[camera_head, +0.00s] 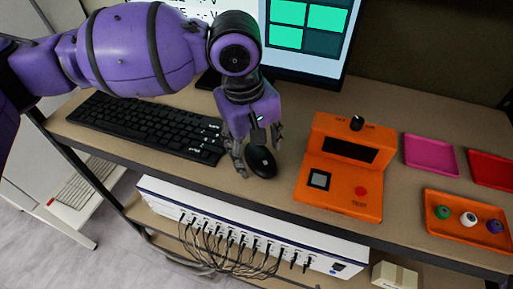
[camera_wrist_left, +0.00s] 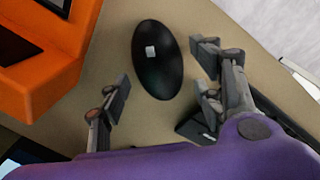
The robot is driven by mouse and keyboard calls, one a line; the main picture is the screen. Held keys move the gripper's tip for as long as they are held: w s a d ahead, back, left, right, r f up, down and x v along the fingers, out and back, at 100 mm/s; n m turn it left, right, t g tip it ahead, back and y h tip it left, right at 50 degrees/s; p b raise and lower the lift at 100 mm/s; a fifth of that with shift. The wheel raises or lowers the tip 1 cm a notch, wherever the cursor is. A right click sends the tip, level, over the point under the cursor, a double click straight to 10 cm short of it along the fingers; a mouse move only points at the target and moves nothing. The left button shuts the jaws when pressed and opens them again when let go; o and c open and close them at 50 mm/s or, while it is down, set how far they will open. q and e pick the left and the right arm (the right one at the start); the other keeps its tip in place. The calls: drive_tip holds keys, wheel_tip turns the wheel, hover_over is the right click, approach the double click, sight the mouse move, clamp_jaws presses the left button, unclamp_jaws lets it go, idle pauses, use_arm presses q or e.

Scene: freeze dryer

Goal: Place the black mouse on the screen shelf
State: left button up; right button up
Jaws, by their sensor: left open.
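The black mouse (camera_head: 261,162) lies on the desk between the keyboard and the orange test box. It also shows in the left wrist view (camera_wrist_left: 158,75) as a dark oval with a small light square on it. My left gripper (camera_head: 257,160) is open just above the desk. In the left wrist view the fingers (camera_wrist_left: 163,75) stand apart on either side of the mouse, with gaps on both sides. I cannot pick out the screen shelf for certain. My right gripper is not in view.
A black keyboard (camera_head: 148,127) lies left of the mouse. The orange test box (camera_head: 343,170) stands close on its right. A monitor (camera_head: 310,30) is behind. Pink (camera_head: 431,155), red (camera_head: 492,169) and orange (camera_head: 465,232) trays sit at right. Cabled equipment (camera_head: 250,233) is below the desk.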

sight(250, 155)
use_arm(q)
wheel_tip(250, 155, up, 12)
drive_tip(key=a+p, duration=0.1)
drive_tip(key=shift+s+a+f, duration=0.2)
drive_tip(key=shift+s, duration=0.2)
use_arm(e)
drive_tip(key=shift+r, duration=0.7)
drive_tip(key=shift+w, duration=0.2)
use_arm(q)
drive_tip(key=shift+p, duration=0.3)
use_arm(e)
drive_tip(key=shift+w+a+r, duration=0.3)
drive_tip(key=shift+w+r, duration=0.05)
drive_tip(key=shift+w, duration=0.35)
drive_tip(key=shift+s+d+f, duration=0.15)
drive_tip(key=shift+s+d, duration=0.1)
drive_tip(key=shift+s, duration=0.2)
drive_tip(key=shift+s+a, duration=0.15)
